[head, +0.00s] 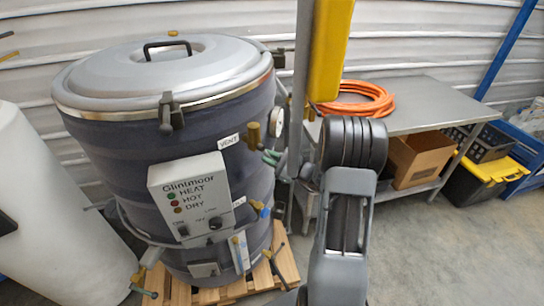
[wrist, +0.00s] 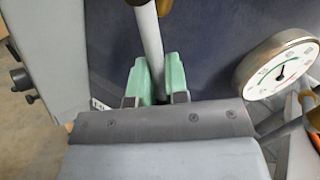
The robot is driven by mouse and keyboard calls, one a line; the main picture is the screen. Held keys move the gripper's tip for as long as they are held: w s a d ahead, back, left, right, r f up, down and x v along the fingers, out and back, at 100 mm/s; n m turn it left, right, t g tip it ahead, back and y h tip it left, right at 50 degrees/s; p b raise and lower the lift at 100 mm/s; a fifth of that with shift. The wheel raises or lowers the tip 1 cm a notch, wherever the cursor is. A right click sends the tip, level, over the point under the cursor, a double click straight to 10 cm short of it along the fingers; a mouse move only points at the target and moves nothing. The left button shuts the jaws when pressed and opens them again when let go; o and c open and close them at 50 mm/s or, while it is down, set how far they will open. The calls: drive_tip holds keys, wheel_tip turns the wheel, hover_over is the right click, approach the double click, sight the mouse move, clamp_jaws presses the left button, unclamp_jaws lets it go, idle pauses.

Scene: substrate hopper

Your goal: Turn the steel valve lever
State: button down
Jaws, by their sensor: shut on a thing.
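The steel valve lever (wrist: 150,40) is a pale grey bar that runs down between my gripper's green fingers in the wrist view. My gripper (wrist: 156,82) is shut on it, with a finger on each side. Brass (wrist: 164,6) shows at the lever's upper end. In the head view my gripper (head: 270,157) is at the right side of the dark drum, just below a brass valve (head: 253,134) beside the VENT label (head: 229,141). The lever itself is hard to make out there.
The drum (head: 110,150) carries a Glintmoor control box (head: 190,197) and stands on a wooden pallet (head: 208,296). A round gauge (wrist: 276,64) is right of my gripper. A steel bench (head: 425,110) with an orange hose (head: 365,98) stands behind right. Open floor lies at front right.

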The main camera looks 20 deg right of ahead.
drive_tip(key=shift+s+a+f+m+t+h, duration=0.15)
drive_tip(key=shift+s+a+f+m+t, duration=0.3)
drive_tip(key=shift+m, duration=0.7)
drive_tip(key=shift+s+a+f+m+t+h, duration=0.1)
drive_tip(key=shift+a+f+m+t, duration=0.1)
drive_tip(key=shift+a+m, duration=0.75)
drive_tip(key=shift+s+a+f+m+t+h, duration=0.15)
drive_tip(key=shift+s+a+f+m+t, duration=0.15)
drive_tip(key=shift+m, duration=1.1)
drive_tip(key=shift+w, duration=0.1)
drive_tip(key=c, duration=1.1)
unclamp_jaws()
drive_tip(key=shift+w, duration=0.1)
drive_tip(key=shift+r+p, duration=0.2)
drive_tip(key=shift+p, duration=0.1)
drive_tip(key=b+v, duration=0.3)
drive_tip(key=v, duration=1)
drive_tip(key=shift+s+d+f, duration=0.1)
drive_tip(key=shift+s+f, duration=0.15)
drive_tip(key=shift+s, duration=0.1)
